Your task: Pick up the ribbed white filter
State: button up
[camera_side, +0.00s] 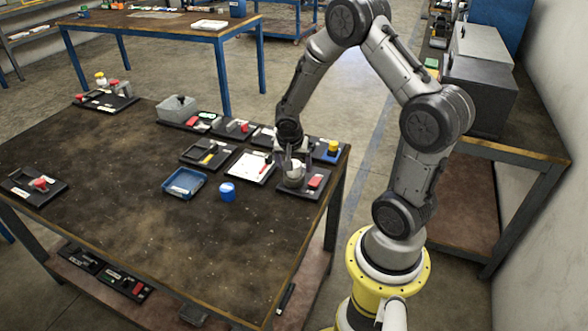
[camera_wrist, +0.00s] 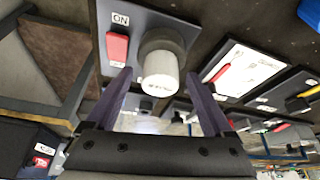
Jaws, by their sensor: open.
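The ribbed white filter (camera_wrist: 159,68) is a pale cylinder standing on a dark tray (camera_wrist: 140,18) in the wrist view. In the side view the filter (camera_side: 295,169) is at the right part of the table, partly hidden by my gripper (camera_side: 287,158). In the wrist view my gripper (camera_wrist: 160,78) is open, with one dark finger to the left of the filter and one to the right. I cannot tell whether either finger touches it.
A red block (camera_side: 315,181) shares the tray. A yellow-topped item (camera_side: 333,147) stands behind.

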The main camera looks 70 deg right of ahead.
aim_at(296, 161)
grip_shut()
dwell(0.4)
jog(key=shift+r, duration=0.1)
jog(key=shift+r, duration=0.55)
notch_tip(296, 161, up, 3)
jog(key=shift+s+a+f, duration=0.1)
jog(key=shift+s+f, duration=0.05)
jog(key=s+a+r, duration=0.8)
jog(key=s+r, duration=0.1)
jog(key=s, duration=0.2)
